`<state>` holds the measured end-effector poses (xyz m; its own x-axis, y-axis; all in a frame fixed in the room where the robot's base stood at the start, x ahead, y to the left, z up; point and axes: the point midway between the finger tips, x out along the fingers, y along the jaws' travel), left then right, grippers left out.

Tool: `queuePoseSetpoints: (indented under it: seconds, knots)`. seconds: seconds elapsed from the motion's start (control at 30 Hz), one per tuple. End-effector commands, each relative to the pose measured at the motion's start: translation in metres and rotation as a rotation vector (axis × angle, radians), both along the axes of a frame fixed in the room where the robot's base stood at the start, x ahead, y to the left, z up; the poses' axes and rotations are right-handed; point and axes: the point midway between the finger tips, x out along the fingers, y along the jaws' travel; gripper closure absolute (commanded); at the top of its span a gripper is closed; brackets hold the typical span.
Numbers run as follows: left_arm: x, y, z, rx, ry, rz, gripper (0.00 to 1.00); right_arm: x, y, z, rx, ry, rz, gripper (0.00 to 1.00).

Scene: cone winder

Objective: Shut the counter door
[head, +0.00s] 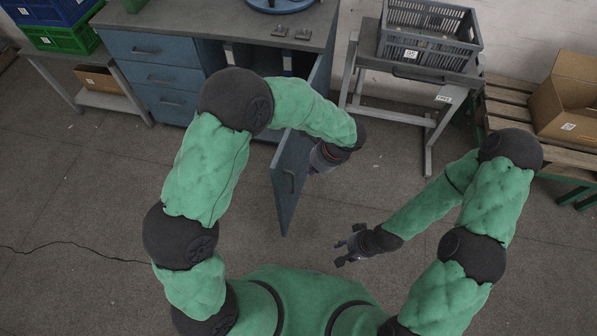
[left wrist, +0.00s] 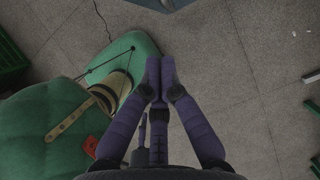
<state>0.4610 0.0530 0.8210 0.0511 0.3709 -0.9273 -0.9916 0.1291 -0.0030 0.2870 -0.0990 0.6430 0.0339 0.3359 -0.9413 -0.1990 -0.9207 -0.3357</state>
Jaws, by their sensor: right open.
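The blue-grey counter door (head: 284,200) stands open, sticking out from the counter (head: 160,50) toward me. My right gripper (head: 345,249) is open and empty, low over the floor, right of the door.
Blue drawers (head: 152,75) fill the counter's left part. A grey stand (head: 425,72) with a dark crate (head: 428,45) is right of the door. A cardboard box (head: 567,108) sits on a pallet (head: 505,100) farther right. Floor left of the door is clear.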

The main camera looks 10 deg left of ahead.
Motion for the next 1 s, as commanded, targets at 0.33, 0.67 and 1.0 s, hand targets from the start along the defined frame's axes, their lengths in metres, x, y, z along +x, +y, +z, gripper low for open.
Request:
queuePoseSetpoints:
  seconds: [0.33,0.67,1.0]
  knots:
    - [0.001,0.021,-0.055,0.000,0.006,0.004,1.00,0.000,0.000,-0.024,0.000,0.000,0.000,0.57]
    - [0.005,0.050,-0.094,-0.004,0.003,0.008,1.00,0.000,0.000,-0.045,0.000,0.000,0.000,0.57]
    - [0.008,0.075,-0.092,-0.004,0.004,0.005,1.00,0.000,0.000,-0.052,0.000,0.000,0.000,0.57]
